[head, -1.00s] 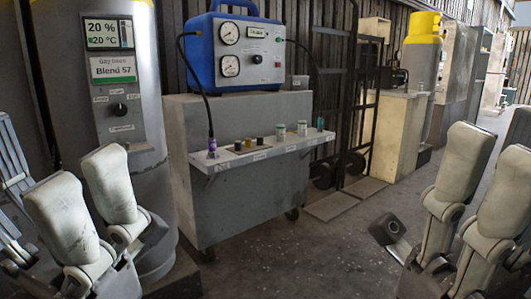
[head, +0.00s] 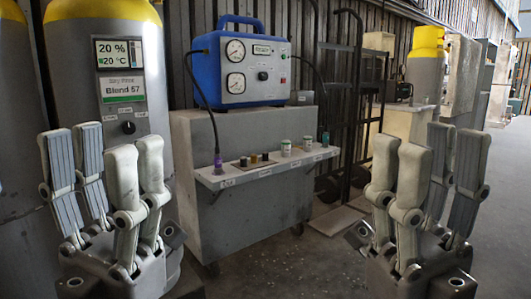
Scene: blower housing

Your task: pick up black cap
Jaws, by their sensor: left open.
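On the shelf (head: 290,165) of the grey cart, small caps sit in a row on a dark strip. A black cap (head: 245,162) is at the left end, a yellow one (head: 254,159) beside it, and another dark cap (head: 265,157) to its right. My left gripper (head: 105,145) is at the left, fingers upward, open and empty, well apart from the caps. My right gripper (head: 427,150) is at the right, fingers upward, spread apart and empty, also away from the caps.
The blue gauge unit (head: 250,62) stands on the grey cart (head: 255,215). A purple hose end (head: 218,163) and pale jars (head: 286,148) share the shelf. Grey cylinders (head: 70,60) stand at left, a black hand truck (head: 338,110) behind. Floor in front is clear.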

